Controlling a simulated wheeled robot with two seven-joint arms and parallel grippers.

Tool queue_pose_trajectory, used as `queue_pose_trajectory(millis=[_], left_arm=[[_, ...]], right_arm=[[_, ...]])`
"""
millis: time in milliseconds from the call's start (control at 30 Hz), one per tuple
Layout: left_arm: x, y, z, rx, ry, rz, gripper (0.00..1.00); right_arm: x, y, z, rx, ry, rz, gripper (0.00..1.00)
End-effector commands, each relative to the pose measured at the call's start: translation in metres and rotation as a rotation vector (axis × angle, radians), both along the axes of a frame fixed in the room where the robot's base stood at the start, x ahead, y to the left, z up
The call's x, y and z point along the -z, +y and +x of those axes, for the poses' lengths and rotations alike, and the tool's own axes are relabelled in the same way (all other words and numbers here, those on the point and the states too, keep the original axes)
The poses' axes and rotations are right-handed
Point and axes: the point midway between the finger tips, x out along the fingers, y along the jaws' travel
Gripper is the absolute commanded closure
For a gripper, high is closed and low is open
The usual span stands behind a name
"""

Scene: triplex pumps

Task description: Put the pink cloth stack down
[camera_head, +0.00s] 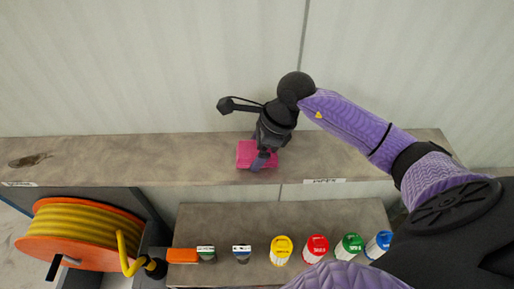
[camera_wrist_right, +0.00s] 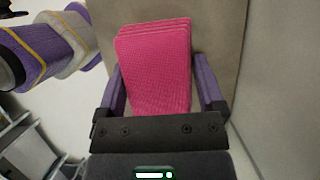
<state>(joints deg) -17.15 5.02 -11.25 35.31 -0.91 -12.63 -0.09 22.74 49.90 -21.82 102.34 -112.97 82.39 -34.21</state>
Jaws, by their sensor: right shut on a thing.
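The pink cloth stack (camera_head: 250,153) is at the upper shelf (camera_head: 90,160), near its middle, in the head view. My right gripper (camera_head: 264,158) is over it, reaching down from my purple arm. In the right wrist view the cloth stack (camera_wrist_right: 155,65) lies between the two purple fingers of the right gripper (camera_wrist_right: 158,90), which is shut on it. Its layered far edge shows there. Whether its underside touches the shelf cannot be told. My left gripper is not in view.
A lower shelf (camera_head: 230,220) holds several lidded containers, including a yellow one (camera_head: 281,250) and a red one (camera_head: 316,248). A yellow hose reel (camera_head: 80,238) stands at the lower left. A wall rises behind the upper shelf, which is mostly clear.

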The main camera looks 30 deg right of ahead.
Motion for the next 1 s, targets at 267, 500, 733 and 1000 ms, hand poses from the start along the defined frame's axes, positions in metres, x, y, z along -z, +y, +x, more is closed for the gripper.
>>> queue_pose_trajectory(millis=[267, 500, 733, 1000], left_arm=[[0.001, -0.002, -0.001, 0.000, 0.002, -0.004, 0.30], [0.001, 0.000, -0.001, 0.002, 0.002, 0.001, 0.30], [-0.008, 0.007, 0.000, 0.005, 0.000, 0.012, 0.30], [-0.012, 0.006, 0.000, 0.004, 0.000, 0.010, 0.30]], right_arm=[[0.003, 0.000, -0.001, -0.001, 0.007, -0.003, 0.00], [0.004, 0.000, -0.002, -0.002, 0.011, -0.003, 0.00], [-0.036, -0.013, -0.008, -0.001, 0.004, -0.008, 0.00], [-0.100, -0.035, -0.022, 0.001, 0.003, -0.005, 0.00]])
